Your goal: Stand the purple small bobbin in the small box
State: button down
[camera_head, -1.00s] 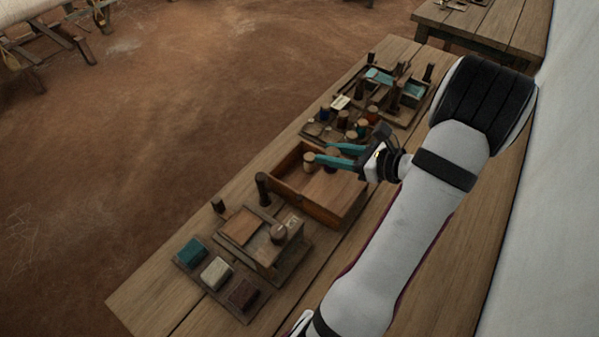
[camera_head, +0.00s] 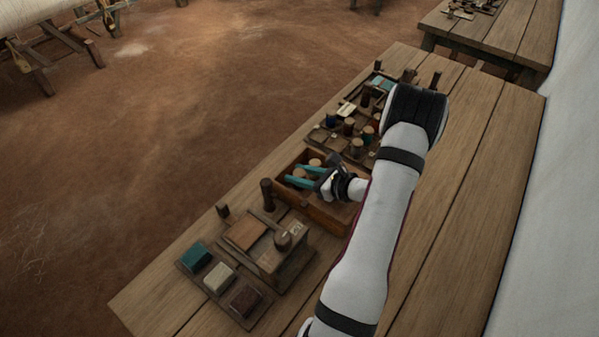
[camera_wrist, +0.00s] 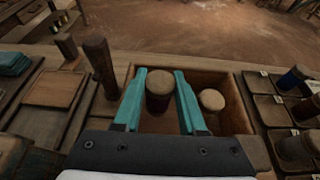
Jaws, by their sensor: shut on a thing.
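The purple small bobbin (camera_wrist: 159,91) has a pale round top and a dark, brownish-purple body. It stands upright between the teal fingers of my gripper (camera_wrist: 160,74), which is shut on it. In the head view, my gripper (camera_head: 293,174) reaches into the small box (camera_head: 326,213), with the held bobbin's top (camera_head: 299,175) between its fingers. The wooden box's far wall also shows in the wrist view (camera_wrist: 220,73). The bobbin's lower end is hidden, so I cannot tell whether it touches the box floor. Another pale-topped bobbin (camera_wrist: 212,100) stands in the box to the right.
A dark upright peg (camera_wrist: 99,66) stands left of the box. A compartmented tray (camera_wrist: 266,108) with several bobbins lies close on the right. In the head view, coloured blocks (camera_head: 219,277) sit in a tray near the bench's front. The bench's right side (camera_head: 470,150) is clear.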

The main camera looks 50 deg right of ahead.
jog(key=shift+f, duration=0.4)
jog(key=shift+c, duration=2.4)
grip_release()
jog(key=shift+f, duration=0.1)
